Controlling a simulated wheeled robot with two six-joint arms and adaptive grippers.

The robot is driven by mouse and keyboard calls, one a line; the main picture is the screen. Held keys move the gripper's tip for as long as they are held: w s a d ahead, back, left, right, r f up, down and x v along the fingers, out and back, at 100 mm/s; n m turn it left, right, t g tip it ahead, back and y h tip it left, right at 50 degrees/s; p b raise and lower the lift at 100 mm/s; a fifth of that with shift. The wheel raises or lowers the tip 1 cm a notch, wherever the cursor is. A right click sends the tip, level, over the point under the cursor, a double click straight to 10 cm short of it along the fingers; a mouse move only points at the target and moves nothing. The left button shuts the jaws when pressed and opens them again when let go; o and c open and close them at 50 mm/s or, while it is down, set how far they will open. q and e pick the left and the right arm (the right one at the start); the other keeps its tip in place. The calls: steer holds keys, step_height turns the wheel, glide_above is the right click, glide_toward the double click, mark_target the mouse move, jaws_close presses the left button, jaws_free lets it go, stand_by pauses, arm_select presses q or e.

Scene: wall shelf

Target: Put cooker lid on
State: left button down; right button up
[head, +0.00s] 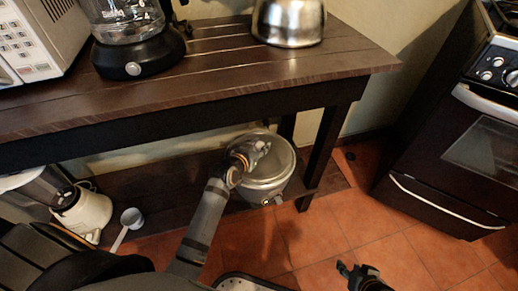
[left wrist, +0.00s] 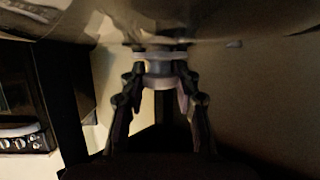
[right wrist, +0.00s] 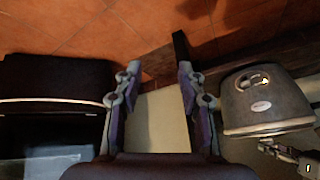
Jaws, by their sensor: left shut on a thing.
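The grey cooker (head: 268,190) stands on the lower shelf and shows on the right of the right wrist view (right wrist: 262,95). The round glass lid (head: 281,158) is over the cooker's top; I cannot tell whether it rests on the rim or hangs slightly above. My left gripper (head: 245,160) is shut on the lid's knob (left wrist: 159,70). The lid's surface fills the top of the left wrist view (left wrist: 200,22). My right gripper (right wrist: 158,88) is open and empty, away from the cooker, at the bottom of the head view (head: 362,278).
The wooden table top (head: 350,60) overhangs the lower shelf, with a leg (head: 322,150) right of the cooker. A coffee maker (head: 135,50), kettle (head: 288,22) and microwave (head: 35,45) stand on top. A blender (head: 82,212) and ladle (head: 131,220) are at lower left. An oven (head: 460,140) stands right.

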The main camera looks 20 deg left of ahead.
arm_select(q)
steer(key=shift+s+f, duration=0.1)
steer(key=c, duration=1)
jaws_free()
steer(key=shift+f, duration=0.15)
